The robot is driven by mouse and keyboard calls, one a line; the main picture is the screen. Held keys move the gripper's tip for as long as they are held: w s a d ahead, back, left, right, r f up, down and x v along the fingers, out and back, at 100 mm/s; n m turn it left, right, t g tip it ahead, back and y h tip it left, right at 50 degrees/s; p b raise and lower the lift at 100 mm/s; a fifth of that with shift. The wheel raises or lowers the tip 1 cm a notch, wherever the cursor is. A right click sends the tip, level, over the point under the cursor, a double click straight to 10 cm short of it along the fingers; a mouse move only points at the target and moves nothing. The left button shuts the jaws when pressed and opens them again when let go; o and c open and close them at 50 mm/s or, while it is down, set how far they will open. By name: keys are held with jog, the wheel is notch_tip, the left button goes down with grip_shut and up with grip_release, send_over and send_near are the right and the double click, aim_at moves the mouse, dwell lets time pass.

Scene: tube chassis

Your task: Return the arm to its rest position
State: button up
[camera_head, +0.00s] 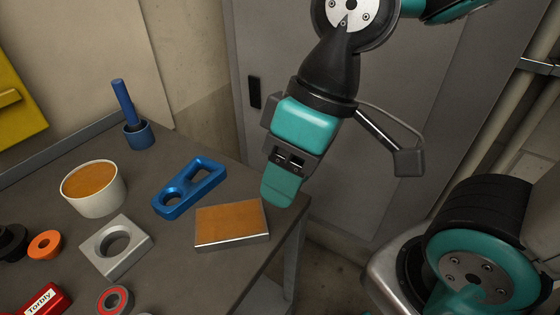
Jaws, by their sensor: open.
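My gripper (282,185) is in the upper middle of the head view, pointing down beside the right edge of the table. It is open, and I see nothing held in it. It is above and to the right of a flat box with a brown top (232,224), apart from it as far as I can tell. One finger hides part of the other, so the gap between them is hard to see. My arm comes in from the top right.
The grey table (175,262) holds a blue bracket (190,188), a square metal block with a hole (118,247), a white tub (95,190), a blue cup with a rod (138,134) and an orange ring (45,245). A grey cabinet (270,50) stands behind; pipes (505,110) run at right.

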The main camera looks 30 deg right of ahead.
notch_tip(320, 180, up, 14)
jog(key=p, duration=1.4)
jog(key=shift+r, duration=0.2)
